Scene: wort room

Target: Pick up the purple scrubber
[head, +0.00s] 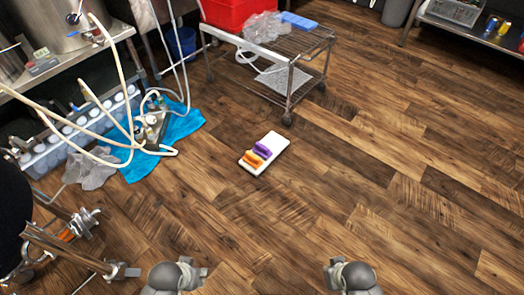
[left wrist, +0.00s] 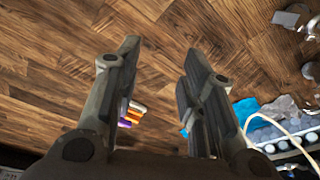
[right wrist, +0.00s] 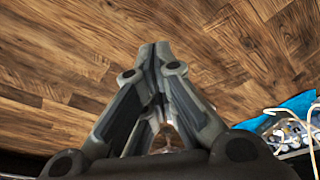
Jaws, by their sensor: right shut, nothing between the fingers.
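The purple scrubber (head: 263,149) lies on a white block-like holder (head: 272,141) on the wooden floor, beside an orange scrubber (head: 253,160). In the left wrist view a purple patch (left wrist: 124,110) and an orange patch (left wrist: 136,108) show beyond the fingers, partly covered by one finger. My left gripper (left wrist: 160,48) is open and empty; in the head view it shows at the bottom edge (head: 192,272), apart from the scrubbers. My right gripper (right wrist: 155,46) is shut with nothing in it and also stands apart at the bottom of the head view (head: 334,273).
A metal wire cart (head: 290,55) with a red crate (head: 232,12) stands behind the holder. Hoses (head: 120,60), a blue cloth (head: 181,126) and a crate of bottles (head: 50,155) lie to the left. Metal pipe fittings (head: 75,225) stand at lower left. The right floor is clear.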

